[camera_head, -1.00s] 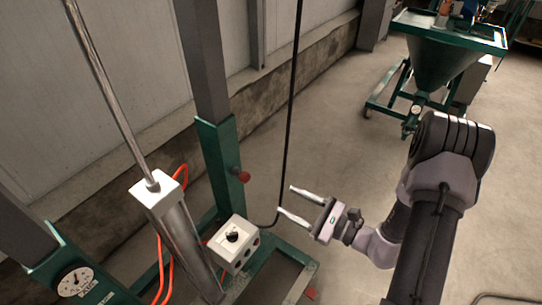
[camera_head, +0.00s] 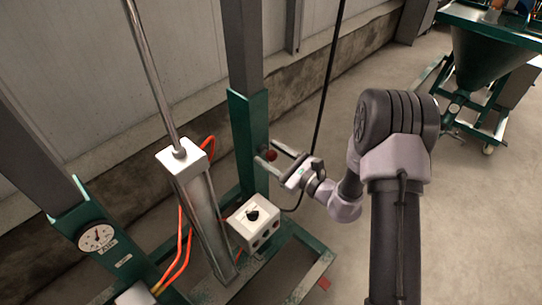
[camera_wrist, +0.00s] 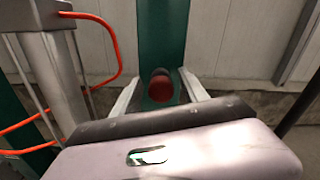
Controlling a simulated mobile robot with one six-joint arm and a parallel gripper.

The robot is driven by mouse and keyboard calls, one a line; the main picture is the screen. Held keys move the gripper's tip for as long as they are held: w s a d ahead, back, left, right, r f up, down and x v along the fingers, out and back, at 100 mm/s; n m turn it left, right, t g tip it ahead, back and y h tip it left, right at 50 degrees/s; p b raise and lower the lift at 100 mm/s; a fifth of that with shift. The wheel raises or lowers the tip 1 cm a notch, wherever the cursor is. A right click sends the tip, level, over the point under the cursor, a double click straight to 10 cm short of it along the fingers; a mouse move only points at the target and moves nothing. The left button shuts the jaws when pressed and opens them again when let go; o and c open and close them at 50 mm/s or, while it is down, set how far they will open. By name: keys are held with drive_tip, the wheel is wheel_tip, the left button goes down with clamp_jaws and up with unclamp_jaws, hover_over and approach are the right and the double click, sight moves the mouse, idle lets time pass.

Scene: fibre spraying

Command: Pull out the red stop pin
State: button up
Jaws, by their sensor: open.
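The red stop pin (camera_head: 271,155) sticks out of the green post (camera_head: 246,125) in the head view, partly hidden by my gripper. In the wrist view its round red knob (camera_wrist: 160,87) faces me, with a dark collar behind it. My gripper (camera_head: 267,154) is open, with its fingers pointing at the post. In the wrist view the two fingers of my gripper (camera_wrist: 161,95) stand one on each side of the knob, with gaps visible. I cannot tell exactly how deep the knob sits between them.
A white control box (camera_head: 253,222) with a black knob stands just below my gripper. A cylinder with a white top (camera_head: 181,158) and orange hoses (camera_head: 181,238) are to the left. A black cable (camera_head: 327,85) hangs close to the right of the post. A green hopper (camera_head: 490,60) stands far right.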

clamp_jaws()
idle(1.4)
